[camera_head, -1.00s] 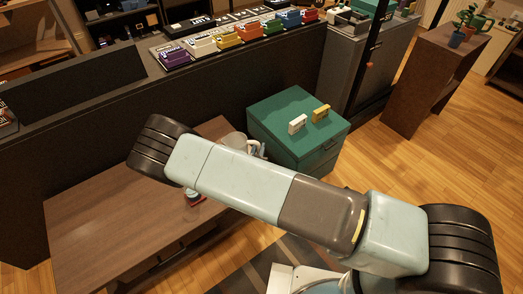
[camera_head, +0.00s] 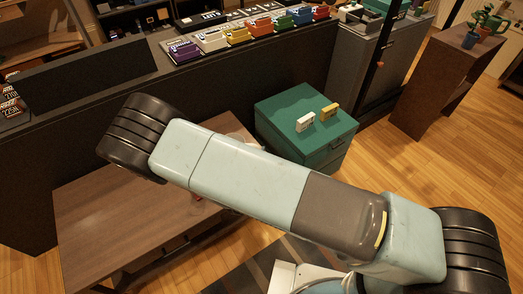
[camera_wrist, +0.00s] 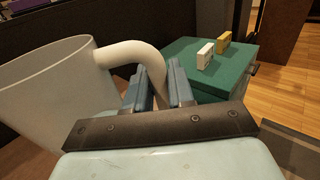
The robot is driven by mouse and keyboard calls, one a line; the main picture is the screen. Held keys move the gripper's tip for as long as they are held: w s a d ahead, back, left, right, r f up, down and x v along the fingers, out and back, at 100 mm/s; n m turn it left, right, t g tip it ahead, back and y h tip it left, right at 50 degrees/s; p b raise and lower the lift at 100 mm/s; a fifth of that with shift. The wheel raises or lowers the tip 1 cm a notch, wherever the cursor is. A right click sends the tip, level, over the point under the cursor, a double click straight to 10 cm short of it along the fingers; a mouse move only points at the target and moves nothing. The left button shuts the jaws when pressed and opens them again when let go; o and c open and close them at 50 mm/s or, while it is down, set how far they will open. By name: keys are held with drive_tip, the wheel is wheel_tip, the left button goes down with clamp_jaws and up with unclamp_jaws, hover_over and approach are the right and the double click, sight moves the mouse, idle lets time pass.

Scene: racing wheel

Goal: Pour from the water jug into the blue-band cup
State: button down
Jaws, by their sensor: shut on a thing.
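The white water jug (camera_wrist: 55,95) fills the left of the wrist view, with its rim slanted in the picture and its curved handle (camera_wrist: 125,52) reaching right. My gripper (camera_wrist: 163,85) is shut on the handle, its blue-grey fingers on either side of the handle's lower part. The inside of the jug is not visible, so I cannot tell its water level. In the head view my arm hides the gripper and nearly all of the jug. I cannot make out the blue-band cup in either view.
A brown wooden table (camera_head: 105,215) lies under my arm, its left part bare. A green cabinet (camera_head: 290,108) behind it bears a white box (camera_head: 306,122) and a yellow box (camera_head: 330,112). A dark counter with several coloured boxes runs along the back.

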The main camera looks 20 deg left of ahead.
drive_tip(key=s+f, duration=0.4)
drive_tip(key=f, duration=0.5)
drive_tip(key=shift+s+d, duration=0.35)
drive_tip(key=shift+r, duration=0.15)
drive_tip(key=s+a+r+n+t+y, duration=0.1)
drive_tip(key=s+a+r+n, duration=0.1)
drive_tip(key=a+r+n, duration=0.5)
drive_tip(key=shift+a+n+t+p, duration=0.3)
drive_tip(key=shift+a+n+p, duration=0.15)
drive_tip(key=shift+n, duration=1.45)
drive_tip(key=shift+a+r+n+y, duration=0.25)
drive_tip(key=shift+r+n+y, duration=0.15)
drive_tip(key=shift+r+n, duration=0.1)
drive_tip(key=shift+s+a+r+n+y+p, duration=0.2)
drive_tip(key=shift+a+r+n+y+p, duration=0.2)
drive_tip(key=shift+a+r+n+p, duration=0.75)
idle(2.3)
